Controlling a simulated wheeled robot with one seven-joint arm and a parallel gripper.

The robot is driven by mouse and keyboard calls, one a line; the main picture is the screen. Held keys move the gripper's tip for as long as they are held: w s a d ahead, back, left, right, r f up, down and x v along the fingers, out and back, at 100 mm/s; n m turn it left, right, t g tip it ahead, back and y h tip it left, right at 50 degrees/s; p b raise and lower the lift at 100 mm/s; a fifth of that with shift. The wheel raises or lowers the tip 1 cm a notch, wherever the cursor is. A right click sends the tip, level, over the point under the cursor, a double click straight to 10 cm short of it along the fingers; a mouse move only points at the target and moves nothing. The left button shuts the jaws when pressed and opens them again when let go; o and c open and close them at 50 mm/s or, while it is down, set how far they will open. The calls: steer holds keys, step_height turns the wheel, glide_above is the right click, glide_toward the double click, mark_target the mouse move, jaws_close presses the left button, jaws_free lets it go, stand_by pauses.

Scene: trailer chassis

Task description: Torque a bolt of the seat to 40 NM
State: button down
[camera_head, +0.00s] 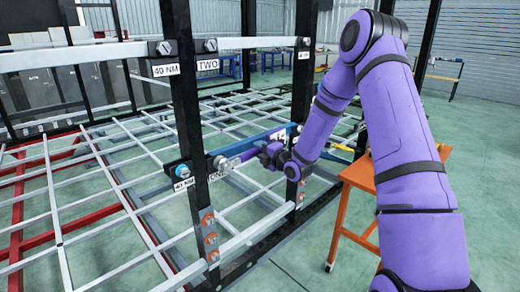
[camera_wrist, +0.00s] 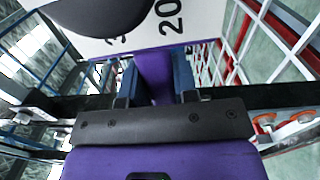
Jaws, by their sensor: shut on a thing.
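My gripper (camera_head: 262,156) is at the end of the purple arm, beside the black posts of the chassis frame. In the wrist view its two fingers (camera_wrist: 155,82) are shut on the purple handle of a tool (camera_wrist: 155,66). A white face marked "20" (camera_wrist: 190,20) and a dark rounded part lie beyond the handle. In the head view the tool reaches left to a bolt (camera_head: 222,164) above the label "ONE"; I cannot tell whether they touch. A bolt with a blue ring (camera_head: 183,170) sits left of it, above a "40 NM" label (camera_head: 184,184).
Upper bolts (camera_head: 165,47) (camera_head: 210,45) sit by labels "40 NM" and "TWO". Several orange-red bolts (camera_head: 210,238) line the front post's lower part. An orange table (camera_head: 345,210) stands right, close to my arm. Open floor lies to the right.

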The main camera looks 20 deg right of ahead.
steer(key=shift+f, duration=0.1)
stand_by(0.3)
steer(key=shift+f+m, duration=0.9)
steer(key=shift+f, duration=0.15)
steer(key=shift+f, duration=0.1)
steer(key=shift+a+f+m, duration=0.1)
steer(key=shift+f+m, duration=0.3)
steer(key=shift+f, duration=0.05)
steer(key=shift+r+n, duration=0.3)
steer(key=shift+r, duration=0.05)
stand_by(0.3)
steer(key=v, duration=0.6)
stand_by(0.8)
stand_by(0.4)
